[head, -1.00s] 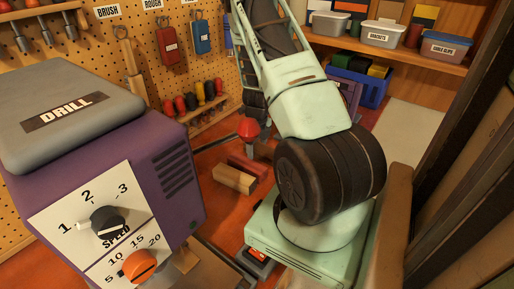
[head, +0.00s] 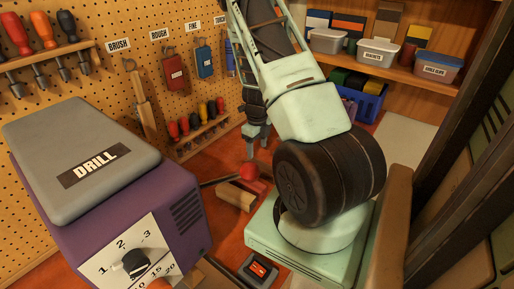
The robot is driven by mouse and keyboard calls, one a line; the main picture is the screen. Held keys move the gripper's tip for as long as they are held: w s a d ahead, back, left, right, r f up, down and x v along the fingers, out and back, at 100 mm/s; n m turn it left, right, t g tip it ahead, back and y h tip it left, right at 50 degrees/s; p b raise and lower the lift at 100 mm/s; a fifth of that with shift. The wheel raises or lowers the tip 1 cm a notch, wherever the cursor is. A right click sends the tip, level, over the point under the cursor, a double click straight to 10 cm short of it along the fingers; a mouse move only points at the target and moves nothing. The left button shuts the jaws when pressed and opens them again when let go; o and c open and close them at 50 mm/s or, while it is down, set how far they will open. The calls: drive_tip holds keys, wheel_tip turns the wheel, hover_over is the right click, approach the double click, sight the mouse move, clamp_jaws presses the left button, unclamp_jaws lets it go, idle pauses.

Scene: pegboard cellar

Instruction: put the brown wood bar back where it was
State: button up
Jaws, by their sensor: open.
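A tan wood bar (head: 235,195) lies on the red-brown bench top, right of the purple drill machine. A darker reddish-brown bar (head: 262,186) lies just behind it, mostly hidden by the red lever knob and the tan bar. I cannot tell for sure which of the two is the brown wood bar. My gripper (head: 256,148) points down in the head view, above and behind the bars and the knob. It is open, and I see nothing between its fingers.
The drill machine (head: 100,165) fills the left front; its lever ends in a red knob (head: 249,172) close to the bars. A rack of coloured handles (head: 203,125) is on the pegboard. A blue bin (head: 362,102) stands behind. A small red-switch box (head: 260,268) is in front.

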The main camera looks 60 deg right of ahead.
drive_tip(key=shift+r+p, duration=0.75)
drive_tip(key=shift+r, duration=0.75)
